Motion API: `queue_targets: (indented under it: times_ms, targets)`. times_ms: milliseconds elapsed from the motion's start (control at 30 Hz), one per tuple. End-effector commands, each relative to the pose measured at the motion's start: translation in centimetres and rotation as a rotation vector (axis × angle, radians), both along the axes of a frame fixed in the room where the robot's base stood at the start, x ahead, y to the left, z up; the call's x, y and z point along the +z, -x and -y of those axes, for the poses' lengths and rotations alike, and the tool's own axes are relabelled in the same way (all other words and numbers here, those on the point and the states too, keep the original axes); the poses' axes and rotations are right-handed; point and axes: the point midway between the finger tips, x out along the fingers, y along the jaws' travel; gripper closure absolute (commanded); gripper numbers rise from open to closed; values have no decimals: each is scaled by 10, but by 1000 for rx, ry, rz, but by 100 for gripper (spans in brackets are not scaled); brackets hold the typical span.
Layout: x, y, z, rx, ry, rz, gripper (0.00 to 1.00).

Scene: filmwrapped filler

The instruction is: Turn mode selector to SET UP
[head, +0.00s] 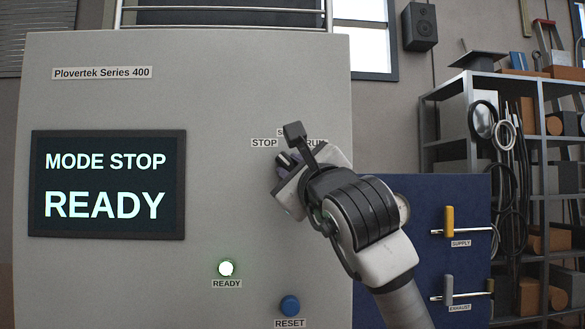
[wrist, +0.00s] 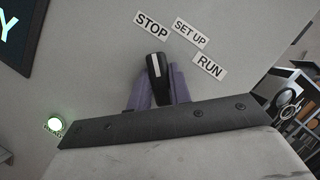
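The mode selector (wrist: 157,72) is a black knob with a white pointer line, on the grey panel. In the wrist view its pointer aims toward the STOP label (wrist: 152,24). The SET UP label (wrist: 190,33) and the RUN label (wrist: 209,66) lie to the right of STOP. My gripper (wrist: 159,86) has its purple fingers on both sides of the knob, with no clear gap, and appears shut on it. In the head view my gripper (head: 286,164) covers most of the knob and hides the SET UP label. The display (head: 108,184) reads MODE STOP, READY.
Below the selector are a lit READY lamp (head: 226,268) and a blue RESET button (head: 290,305). A blue panel (head: 425,212) at right has a yellow SUPPLY handle (head: 449,221) and a grey EXHAUST handle (head: 448,288). Cluttered shelves (head: 540,140) stand behind it.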

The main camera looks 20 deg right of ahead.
Motion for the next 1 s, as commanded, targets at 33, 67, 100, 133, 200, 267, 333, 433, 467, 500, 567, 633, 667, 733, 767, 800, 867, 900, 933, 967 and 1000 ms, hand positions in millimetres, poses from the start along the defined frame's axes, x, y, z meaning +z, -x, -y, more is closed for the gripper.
queue_targets:
  times_ms: [33, 67, 100, 133, 200, 267, 333, 433, 467, 500, 567, 633, 667, 733, 767, 800, 867, 900, 933, 967, 1000]
  targets:
    - [0, 0, 0, 1, 0, -1, 96]
    - [0, 0, 0, 1, 0, -1, 100]
    - [0, 0, 0, 1, 0, -1, 100]
    - [0, 0, 0, 1, 0, -1, 100]
    - [-1, 0, 0, 1, -3, 0, 100]
    - [-1, 0, 0, 1, -9, 1, 100]
    - [-2, 0, -1, 0, -21, 6, 100]
    - [-4, 0, -1, 0, -55, 16, 100]
    - [-4, 0, -1, 1, -69, 20, 100]
    - [-5, 0, -1, 0, -89, 27, 100]
    - [-5, 1, -1, 1, -126, 38, 100]
    - [-6, 0, -1, 1, -176, 53, 100]
    - [-7, 1, -2, 1, -198, 60, 100]
    - [-7, 0, -2, 1, -256, 76, 100]
    - [-7, 0, -2, 2, -279, 83, 100]
    - [-7, 1, -2, 1, -313, 93, 100]
    - [-7, 0, -2, 1, -364, 106, 100]
    - [-7, 1, -3, 2, -396, 116, 100]
    - [-7, 0, -2, 1, -420, 123, 100]
    - [-7, 0, -2, 1, -444, 129, 100]
    - [-6, 0, -3, 2, -474, 139, 100]
